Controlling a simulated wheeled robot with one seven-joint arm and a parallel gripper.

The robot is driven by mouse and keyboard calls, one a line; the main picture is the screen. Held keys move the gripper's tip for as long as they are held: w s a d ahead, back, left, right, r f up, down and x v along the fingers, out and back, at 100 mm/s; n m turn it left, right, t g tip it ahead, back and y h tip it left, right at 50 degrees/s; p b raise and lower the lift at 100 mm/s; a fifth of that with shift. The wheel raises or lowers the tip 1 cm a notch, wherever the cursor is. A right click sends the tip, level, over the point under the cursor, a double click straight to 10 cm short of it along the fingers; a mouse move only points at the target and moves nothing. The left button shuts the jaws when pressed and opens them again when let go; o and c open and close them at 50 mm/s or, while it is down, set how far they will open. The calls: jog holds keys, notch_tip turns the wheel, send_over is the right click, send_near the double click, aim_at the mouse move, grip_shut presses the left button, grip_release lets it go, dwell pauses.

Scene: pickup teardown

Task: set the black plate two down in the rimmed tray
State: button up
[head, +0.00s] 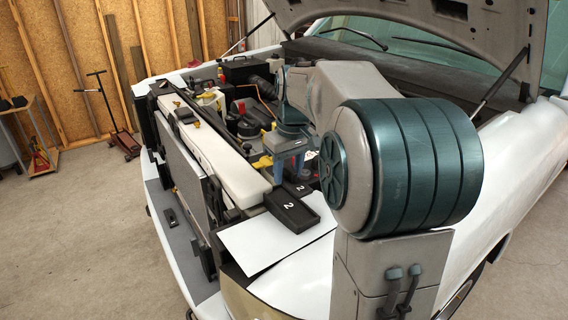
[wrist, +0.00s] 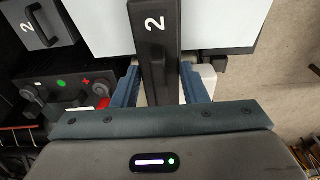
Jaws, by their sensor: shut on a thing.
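The black plate two (wrist: 153,60) is between the blue fingers of my gripper (wrist: 158,88) in the wrist view. It runs away from the fingers as a dark bar with a white 2, over a pale sheet. In the head view a black slab marked 2 (head: 285,208) shows in front of my gripper (head: 290,175), above the sheet. A second black piece marked 2 (wrist: 45,22), with a raised edge or handle, lies apart to the left in the wrist view; it may be the rimmed tray. My gripper is shut on the plate.
The pale sheet (head: 255,245) lies over the truck's front corner. A long white panel (head: 215,150) borders the crowded engine bay. A dark box with a green dot and red plus (wrist: 70,92) sits near the fingers. The raised hood (head: 420,25) overhangs the bay.

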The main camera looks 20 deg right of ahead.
jog(key=shift+s+f+b, duration=0.2)
jog(key=shift+f+b, duration=0.1)
jog(key=shift+f, duration=0.05)
jog(key=b, duration=0.4)
send_over(289, 204)
jog(key=shift+s+f, duration=0.2)
jog(key=shift+f, duration=2.15)
jog(key=shift+s+a+f+b, duration=0.15)
jog(key=shift+f+b, duration=0.15)
jog(key=shift+f, duration=0.15)
jog(key=c, duration=0.3)
jog(key=shift+f, duration=0.25)
grip_shut()
jog(key=shift+f, duration=0.1)
jog(key=o, duration=1.4)
grip_release()
